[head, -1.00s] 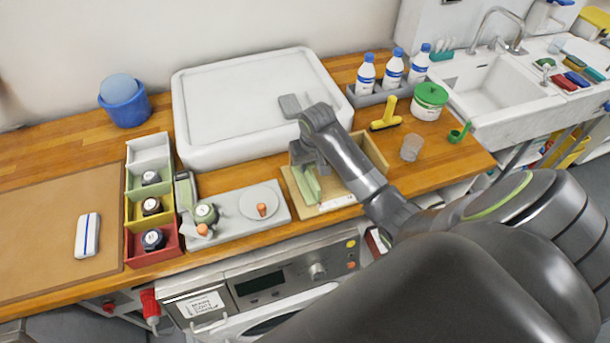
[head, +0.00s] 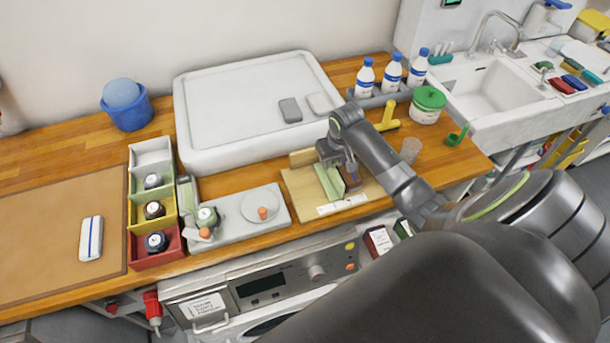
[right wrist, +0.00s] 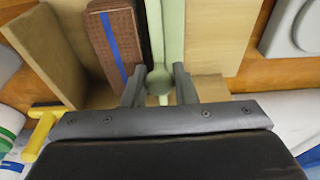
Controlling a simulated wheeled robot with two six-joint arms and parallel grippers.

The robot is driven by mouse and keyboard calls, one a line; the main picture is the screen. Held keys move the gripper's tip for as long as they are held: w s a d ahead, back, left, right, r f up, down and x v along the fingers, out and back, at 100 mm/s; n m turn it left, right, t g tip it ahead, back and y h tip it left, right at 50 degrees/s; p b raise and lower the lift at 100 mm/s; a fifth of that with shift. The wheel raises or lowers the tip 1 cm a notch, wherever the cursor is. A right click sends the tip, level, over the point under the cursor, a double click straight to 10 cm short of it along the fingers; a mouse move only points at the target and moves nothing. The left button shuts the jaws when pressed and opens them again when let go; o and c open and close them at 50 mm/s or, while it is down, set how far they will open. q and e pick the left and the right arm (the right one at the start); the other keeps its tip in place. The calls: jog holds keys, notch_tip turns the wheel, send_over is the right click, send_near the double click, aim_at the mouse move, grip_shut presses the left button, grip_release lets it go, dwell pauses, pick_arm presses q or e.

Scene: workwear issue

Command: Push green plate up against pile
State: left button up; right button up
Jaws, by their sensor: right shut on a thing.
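The green plate (head: 328,184) stands on edge on the light wooden tray (head: 300,190). In the right wrist view the green plate (right wrist: 172,30) runs up the middle, with a rounded green knob between my fingertips. My right gripper (head: 338,158) is shut on it, and its fingers (right wrist: 159,85) show either side of the knob. The pile shows as a brown block with a blue stripe (right wrist: 115,45) left of the plate, with a dark strip between them. I cannot tell whether that strip is a piece or a gap. My left gripper is out of view.
The tray's raised wooden wall (right wrist: 48,50) lies beyond the brown block. A grey board with a round plate (head: 278,194) is left of the tray.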

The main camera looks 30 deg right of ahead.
jog(key=shift+s+d, duration=0.25)
jog(key=shift+d, duration=0.8)
jog(key=shift+s+d, duration=0.25)
jog(key=shift+d, duration=0.8)
jog(key=shift+s+d, duration=0.25)
jog(key=shift+d, duration=0.8)
jog(key=o, duration=0.6)
notch_tip(320, 180, up, 8)
